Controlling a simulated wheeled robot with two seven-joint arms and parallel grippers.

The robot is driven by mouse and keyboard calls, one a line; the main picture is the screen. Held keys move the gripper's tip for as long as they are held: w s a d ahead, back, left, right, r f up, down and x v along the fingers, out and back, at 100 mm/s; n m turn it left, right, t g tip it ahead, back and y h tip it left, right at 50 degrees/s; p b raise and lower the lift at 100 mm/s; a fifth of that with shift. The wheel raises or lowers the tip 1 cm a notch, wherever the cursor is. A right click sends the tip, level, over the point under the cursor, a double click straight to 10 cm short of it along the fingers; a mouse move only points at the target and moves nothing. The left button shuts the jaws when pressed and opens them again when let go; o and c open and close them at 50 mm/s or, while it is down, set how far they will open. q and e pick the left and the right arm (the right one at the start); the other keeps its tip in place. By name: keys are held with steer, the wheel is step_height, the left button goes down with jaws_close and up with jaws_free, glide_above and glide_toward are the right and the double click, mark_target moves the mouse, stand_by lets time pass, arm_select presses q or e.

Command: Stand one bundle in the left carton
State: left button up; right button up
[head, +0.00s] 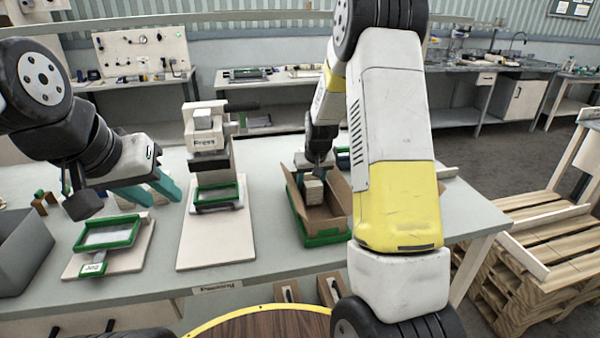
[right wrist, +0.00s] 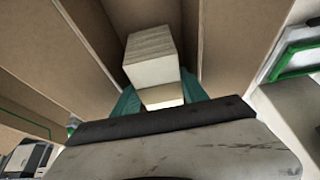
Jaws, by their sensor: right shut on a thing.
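A pale bundle (head: 313,190) is inside an open cardboard carton (head: 338,196) that sits in a green holder on the table. My right gripper (head: 316,172) reaches down into this carton. In the right wrist view the bundle (right wrist: 151,52) sits between the teal fingers of the gripper (right wrist: 160,95), with brown carton walls (right wrist: 240,40) on both sides. Whether the bundle touches the carton floor cannot be told. My left gripper (head: 152,190) is open and empty, left of the press. My right arm hides what lies right of the carton.
A press (head: 208,140) on a pale board stands left of the carton. A green-framed jig (head: 108,235) and a grey bin (head: 22,250) are further left. A wooden pallet stack (head: 530,250) stands right of the table.

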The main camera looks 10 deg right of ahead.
steer(key=o, duration=1.2)
steer(key=shift+r, duration=0.1)
steer(key=shift+r, duration=0.3)
steer(key=v, duration=1.3)
steer(key=s+a+r+t+y, duration=0.1)
steer(key=s+r, duration=0.4)
steer(key=s, duration=0.2)
steer(key=s+a+r, duration=0.2)
steer(key=s+r, duration=0.2)
steer(key=s, duration=0.3)
steer(key=s+a+r+y, duration=0.1)
steer(key=s+a, duration=0.1)
steer(key=s, duration=1.2)
steer(key=shift+s+r+t, duration=0.15)
steer(key=shift+t, duration=0.25)
